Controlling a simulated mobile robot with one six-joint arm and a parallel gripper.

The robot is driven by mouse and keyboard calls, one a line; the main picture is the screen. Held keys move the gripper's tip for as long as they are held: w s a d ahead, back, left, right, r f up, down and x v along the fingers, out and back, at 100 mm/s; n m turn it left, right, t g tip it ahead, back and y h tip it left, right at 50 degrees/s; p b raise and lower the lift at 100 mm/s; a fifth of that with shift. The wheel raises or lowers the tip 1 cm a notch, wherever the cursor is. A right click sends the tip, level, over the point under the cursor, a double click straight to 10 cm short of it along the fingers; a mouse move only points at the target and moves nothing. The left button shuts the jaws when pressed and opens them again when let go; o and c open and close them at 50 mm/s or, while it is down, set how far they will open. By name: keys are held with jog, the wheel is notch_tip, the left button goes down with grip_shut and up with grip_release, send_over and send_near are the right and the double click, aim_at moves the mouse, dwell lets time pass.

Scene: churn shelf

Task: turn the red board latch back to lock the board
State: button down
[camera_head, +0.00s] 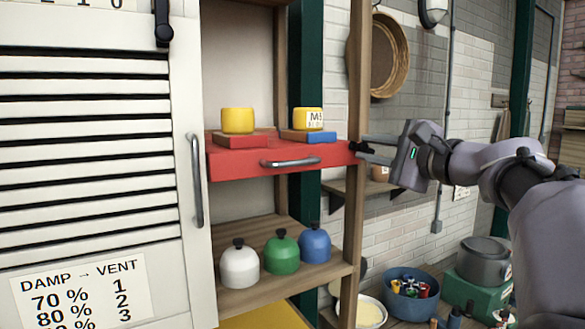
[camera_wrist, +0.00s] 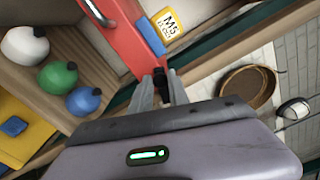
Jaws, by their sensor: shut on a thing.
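The red board (camera_head: 232,165) spans the upper shelf bay, with a grey handle on its front. It also shows in the wrist view (camera_wrist: 118,32). The red board latch (camera_head: 356,147) is a small black piece at the board's right end, by the wooden post. In the wrist view the dark latch (camera_wrist: 160,82) stands between my fingers. My gripper (camera_head: 368,148) reaches in from the right and is shut on the latch, with fingers on either side in the wrist view (camera_wrist: 160,92). The fingers partly hide the latch, so its exact angle is hard to tell.
Two yellow blocks (camera_head: 238,120) stand on red and blue pads on the board. White, green (camera_head: 282,255) and blue weights stand on the lower shelf. A louvred white door (camera_head: 90,150) is at left. A round sieve (camera_head: 380,55) hangs behind; a blue bowl (camera_head: 410,295) is below.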

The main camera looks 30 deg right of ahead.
jog(key=shift+a+f+n+b, duration=0.1)
jog(key=shift+f+n+b, duration=0.35)
jog(key=shift+n+b, duration=0.7)
jog(key=shift+a+f+n+b, duration=0.1)
jog(key=shift+f+n+b, duration=0.5)
jog(key=shift+b, duration=0.8)
jog(key=shift+r+n, duration=0.15)
jog(key=shift+n, duration=0.1)
jog(key=c, duration=1.3)
grip_release()
jog(key=shift+d, duration=0.1)
jog(key=s, duration=0.5)
jog(key=s+d, duration=0.1)
jog(key=s, duration=1.1)
jog(key=shift+s+d, duration=0.15)
